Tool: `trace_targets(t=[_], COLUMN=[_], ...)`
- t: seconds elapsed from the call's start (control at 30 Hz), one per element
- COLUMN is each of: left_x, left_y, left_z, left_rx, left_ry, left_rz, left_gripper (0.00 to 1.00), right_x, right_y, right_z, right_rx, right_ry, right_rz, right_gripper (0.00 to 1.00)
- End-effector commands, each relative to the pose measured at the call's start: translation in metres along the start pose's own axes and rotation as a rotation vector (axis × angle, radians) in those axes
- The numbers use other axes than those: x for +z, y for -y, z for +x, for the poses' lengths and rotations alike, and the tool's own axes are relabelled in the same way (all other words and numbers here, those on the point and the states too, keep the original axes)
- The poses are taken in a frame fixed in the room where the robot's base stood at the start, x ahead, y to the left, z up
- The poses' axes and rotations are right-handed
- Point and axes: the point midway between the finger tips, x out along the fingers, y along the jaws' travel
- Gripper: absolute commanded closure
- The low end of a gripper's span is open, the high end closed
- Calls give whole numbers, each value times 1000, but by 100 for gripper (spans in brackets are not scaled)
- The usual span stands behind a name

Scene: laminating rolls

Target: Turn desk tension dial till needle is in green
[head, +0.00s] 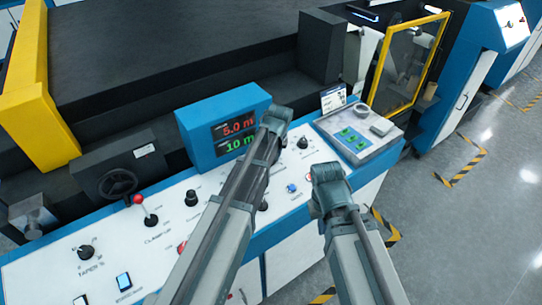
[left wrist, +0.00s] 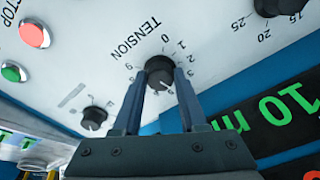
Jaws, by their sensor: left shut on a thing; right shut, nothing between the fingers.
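The tension dial (left wrist: 158,64), a black knob, sits on the white panel under the printed word TENSION, with numbers around it, in the left wrist view. My left gripper (left wrist: 162,73) is shut on it, with one finger on each side. In the head view my left arm hides this dial, and the left fingertips are hidden too. My right gripper (head: 328,178) is shut and empty, over the front right part of the desk. No needle or green zone can be made out in either view.
A blue display (head: 225,128) with red and green digits stands at the desk's back. Another knob (left wrist: 94,118) and a red stop button (left wrist: 34,34) are near the dial. Open floor lies at right.

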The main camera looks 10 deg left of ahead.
Motion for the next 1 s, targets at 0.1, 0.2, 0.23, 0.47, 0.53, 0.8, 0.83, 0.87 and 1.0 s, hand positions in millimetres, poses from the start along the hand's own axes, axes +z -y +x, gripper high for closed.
trace_targets(t=[0.1,0.2,0.23,0.47,0.53,0.8,0.83,0.87,1.0], left_x=[0,0,0,0,0,0,0,0,-1], left_y=[0,0,0,0,0,0,0,0,0], left_z=[0,0,0,0,0,-4,-5,-7,-20], left_rx=[0,0,0,0,0,0,0,0,0], left_ry=[0,0,0,0,0,0,0,0,0], left_rz=[1,1,1,2,2,2,2,2,2], left_gripper=[100,100,55,29,29,29,29,29,29], right_x=[0,0,0,0,0,0,0,0,1], right_y=[0,0,0,0,0,0,0,-1,-2], right_z=[0,0,0,0,0,-4,-5,-7,-19], right_rx=[0,0,0,0,0,0,0,0,0], right_ry=[0,0,0,0,0,0,0,0,0], right_rz=[0,0,0,0,0,0,0,0,-1], right_gripper=[100,100,100,100,100,100,100,100,100])
